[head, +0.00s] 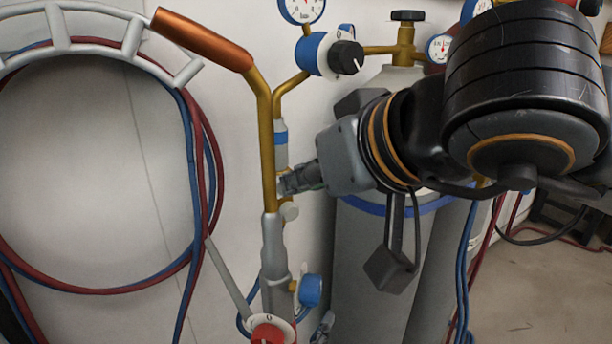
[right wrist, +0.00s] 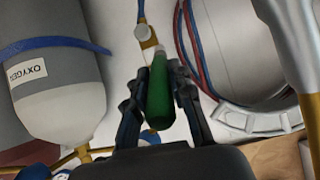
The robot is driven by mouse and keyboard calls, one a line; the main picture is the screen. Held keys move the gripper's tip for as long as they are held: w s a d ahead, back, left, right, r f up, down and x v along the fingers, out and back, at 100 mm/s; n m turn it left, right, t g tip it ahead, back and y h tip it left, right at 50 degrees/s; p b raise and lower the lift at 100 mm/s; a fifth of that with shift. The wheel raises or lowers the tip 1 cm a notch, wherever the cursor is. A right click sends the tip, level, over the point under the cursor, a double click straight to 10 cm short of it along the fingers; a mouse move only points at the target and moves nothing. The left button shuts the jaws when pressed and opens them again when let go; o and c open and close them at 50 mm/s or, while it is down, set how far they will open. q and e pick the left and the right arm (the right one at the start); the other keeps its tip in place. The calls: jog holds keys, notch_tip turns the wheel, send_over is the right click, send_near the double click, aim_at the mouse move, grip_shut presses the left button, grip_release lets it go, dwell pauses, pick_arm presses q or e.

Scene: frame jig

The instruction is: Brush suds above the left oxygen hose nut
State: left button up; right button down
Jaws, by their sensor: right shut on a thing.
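My right gripper (right wrist: 158,82) is shut on a green-handled brush (right wrist: 160,108) in the right wrist view. The far end of the brush lies close to a small gold fitting (right wrist: 150,43) with a pale round part; I cannot tell if they touch. I cannot make out suds or say for certain which fitting is the left oxygen hose nut.
A grey cylinder labelled oxygen (right wrist: 50,90) stands close by. The torch has a copper handle (head: 203,38) and a red valve (head: 267,332). Red and blue hoses (head: 100,290) hang coiled on a pale rack (head: 95,45). A blue regulator (head: 311,54) sits above. Floor shows at right.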

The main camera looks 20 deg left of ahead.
pick_arm(q)
jog(key=r+t, duration=0.1)
jog(key=r+t+h, duration=0.1)
jog(key=r, duration=0.1)
jog(key=s+r+t+b, duration=0.1)
jog(key=r, duration=0.1)
jog(key=shift+d+r+t, duration=0.2)
jog(key=shift+r+t, duration=0.05)
jog(key=shift+t, duration=0.05)
pick_arm(e)
jog(key=d, duration=0.1)
jog(key=s+d, duration=0.2)
jog(key=shift+s+d, duration=0.25)
jog(key=shift+d, duration=0.1)
pick_arm(q)
jog(key=shift+f, duration=0.1)
jog(key=shift+s+d+t, duration=0.1)
jog(key=shift+t, duration=0.2)
pick_arm(e)
jog(key=shift+s+d, duration=1.05)
jog(key=shift+d, duration=0.15)
